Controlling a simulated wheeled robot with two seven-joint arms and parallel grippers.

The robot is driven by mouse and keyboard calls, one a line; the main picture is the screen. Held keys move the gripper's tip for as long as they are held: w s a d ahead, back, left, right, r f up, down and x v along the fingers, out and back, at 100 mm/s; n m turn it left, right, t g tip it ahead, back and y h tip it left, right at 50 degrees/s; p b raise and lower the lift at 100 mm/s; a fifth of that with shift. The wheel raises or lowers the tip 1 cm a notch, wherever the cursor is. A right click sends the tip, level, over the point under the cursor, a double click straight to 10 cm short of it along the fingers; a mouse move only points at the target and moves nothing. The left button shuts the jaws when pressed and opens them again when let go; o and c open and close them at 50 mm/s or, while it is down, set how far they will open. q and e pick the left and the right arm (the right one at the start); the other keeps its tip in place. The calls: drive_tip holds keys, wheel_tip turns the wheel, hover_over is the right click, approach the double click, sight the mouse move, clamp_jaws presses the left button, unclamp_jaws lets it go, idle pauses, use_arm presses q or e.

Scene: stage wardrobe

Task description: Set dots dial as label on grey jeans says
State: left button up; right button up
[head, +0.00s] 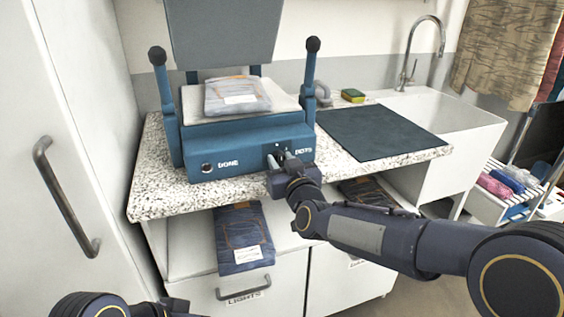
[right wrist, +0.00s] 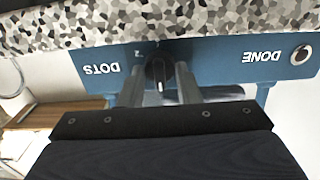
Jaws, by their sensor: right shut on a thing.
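The blue press (head: 250,140) stands on the speckled counter, with a DONE button (head: 206,167) at its front left and the DOTS dial at its front right. My right gripper (head: 284,160) is at that dial and hides most of it in the head view. In the right wrist view, the black dial (right wrist: 158,70) sits between the two fingers, which are shut on it. Marks 1 and 2 show beside it; its exact setting is unclear. Folded grey-blue jeans (head: 224,92) lie on the press bed with a white label (head: 240,99), too small to read. My left gripper (head: 176,309) is partly visible at the bottom edge.
Darker folded jeans (head: 238,222) with a label lie on the shelf below, and another folded garment (head: 368,190) lies farther right. A dark mat (head: 375,131) and a sponge (head: 353,96) lie beside the sink (head: 455,120). A white cabinet door (head: 75,130) stands close on the left.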

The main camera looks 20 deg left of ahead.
drive_tip(key=shift+f+m+b, duration=0.15)
drive_tip(key=shift+m+b, duration=0.85)
drive_tip(key=shift+m, duration=0.1)
drive_tip(key=m+b, duration=0.2)
drive_tip(key=m, duration=0.1)
drive_tip(key=shift+d+m, duration=0.1)
drive_tip(key=shift+m, duration=0.2)
drive_tip(key=m+b, duration=0.2)
drive_tip(key=m, duration=0.1)
drive_tip(key=shift+w+m, duration=0.1)
drive_tip(key=shift+m, duration=0.3)
drive_tip(key=m+b, duration=0.1)
drive_tip(key=m, duration=0.2)
drive_tip(key=shift+f+m+b, duration=0.1)
drive_tip(key=shift+m+b, duration=0.2)
drive_tip(key=m+b, duration=0.2)
drive_tip(key=m, duration=0.3)
drive_tip(key=m+b, duration=0.2)
drive_tip(key=m, duration=0.3)
drive_tip(key=shift+m, duration=0.4)
